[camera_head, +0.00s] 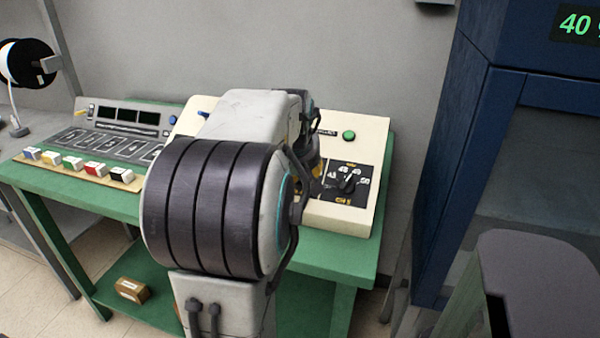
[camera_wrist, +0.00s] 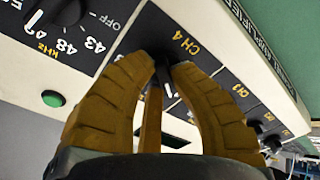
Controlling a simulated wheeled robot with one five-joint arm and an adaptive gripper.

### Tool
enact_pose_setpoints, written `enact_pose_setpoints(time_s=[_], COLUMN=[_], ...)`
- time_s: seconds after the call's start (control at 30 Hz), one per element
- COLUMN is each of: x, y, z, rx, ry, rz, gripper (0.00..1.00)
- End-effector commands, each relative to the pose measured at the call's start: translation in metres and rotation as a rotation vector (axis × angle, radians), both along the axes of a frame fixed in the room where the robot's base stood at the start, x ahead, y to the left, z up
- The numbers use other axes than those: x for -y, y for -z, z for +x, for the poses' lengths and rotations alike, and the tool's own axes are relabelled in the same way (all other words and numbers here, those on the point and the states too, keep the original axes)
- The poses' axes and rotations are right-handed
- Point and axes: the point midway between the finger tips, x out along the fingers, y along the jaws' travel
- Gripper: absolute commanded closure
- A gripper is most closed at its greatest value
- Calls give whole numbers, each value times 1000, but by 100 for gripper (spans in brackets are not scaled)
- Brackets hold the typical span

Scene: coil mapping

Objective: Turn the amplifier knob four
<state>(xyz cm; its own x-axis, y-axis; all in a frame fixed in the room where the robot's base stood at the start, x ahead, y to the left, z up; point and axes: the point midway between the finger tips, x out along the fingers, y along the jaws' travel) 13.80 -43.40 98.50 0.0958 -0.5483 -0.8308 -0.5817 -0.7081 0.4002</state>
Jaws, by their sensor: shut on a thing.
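The cream amplifier (camera_head: 340,217) stands on the green bench, and its sloped panel also shows in the wrist view (camera_wrist: 205,55). In the head view, my arm covers the middle of the amplifier and nearly all of my gripper.
A neighbouring black knob (camera_head: 348,182) with a marked scale and a green button (camera_head: 349,135) sit on the right of the panel. A grey console (camera_head: 120,118) with several coloured blocks in front is at left. A tall blue cabinet (camera_head: 455,150) stands at right.

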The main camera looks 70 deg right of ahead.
Motion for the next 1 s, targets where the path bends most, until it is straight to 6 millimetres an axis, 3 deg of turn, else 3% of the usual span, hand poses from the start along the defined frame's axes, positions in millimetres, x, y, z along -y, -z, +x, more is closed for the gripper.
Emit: enact_pose_setpoints(time_s=[0.27,0.3,0.57,1.0], x=[-2,-2,-1,-6], y=[4,4,2,-9], z=[-2,-2,-1,-2], rx=[-3,-3,-2,-1], ry=[4,4,2,0], rz=[13,13,7,1], gripper=[100,78,55,54])
